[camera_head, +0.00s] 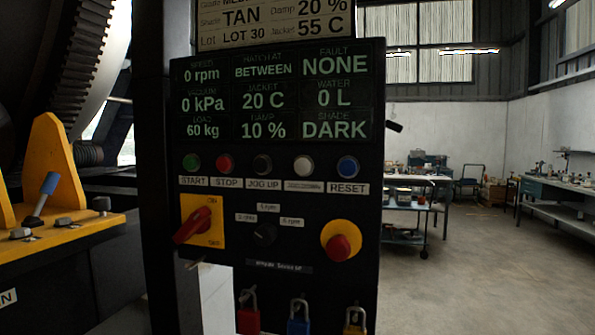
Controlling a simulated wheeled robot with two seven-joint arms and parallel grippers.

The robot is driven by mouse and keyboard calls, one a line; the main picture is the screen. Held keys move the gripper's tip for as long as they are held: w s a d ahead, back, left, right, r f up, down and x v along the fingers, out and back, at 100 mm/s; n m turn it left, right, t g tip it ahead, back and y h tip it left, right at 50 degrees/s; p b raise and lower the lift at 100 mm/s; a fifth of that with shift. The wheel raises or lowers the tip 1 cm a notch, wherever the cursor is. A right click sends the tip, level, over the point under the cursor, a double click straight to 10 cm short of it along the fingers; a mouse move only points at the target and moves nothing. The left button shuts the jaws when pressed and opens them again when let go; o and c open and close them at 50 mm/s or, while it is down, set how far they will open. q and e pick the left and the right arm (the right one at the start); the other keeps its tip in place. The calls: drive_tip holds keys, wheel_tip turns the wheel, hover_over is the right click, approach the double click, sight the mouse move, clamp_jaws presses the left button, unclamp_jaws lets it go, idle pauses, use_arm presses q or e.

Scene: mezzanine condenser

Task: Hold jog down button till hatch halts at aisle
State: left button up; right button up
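A dark control panel (282,230) stands upright in the middle of the view. Its button row holds a green START button (191,162), a red STOP button (224,163), a black JOG UP button (262,164), a white button (303,165) and a blue RESET button (347,166). The label (304,186) under the white button is too blurred to read; it sits between JOG UP and RESET. The display (278,95) reads BETWEEN for the hatch, 0 rpm and fault NONE. The hatch itself cannot be made out. Neither gripper shows.
Below the buttons are a red rotary switch (197,225) on a yellow plate, a black selector knob (265,234) and a red mushroom button (340,246). Padlocks (298,320) hang underneath. Yellow machinery (60,180) stands at left. Open floor (470,280) lies at right.

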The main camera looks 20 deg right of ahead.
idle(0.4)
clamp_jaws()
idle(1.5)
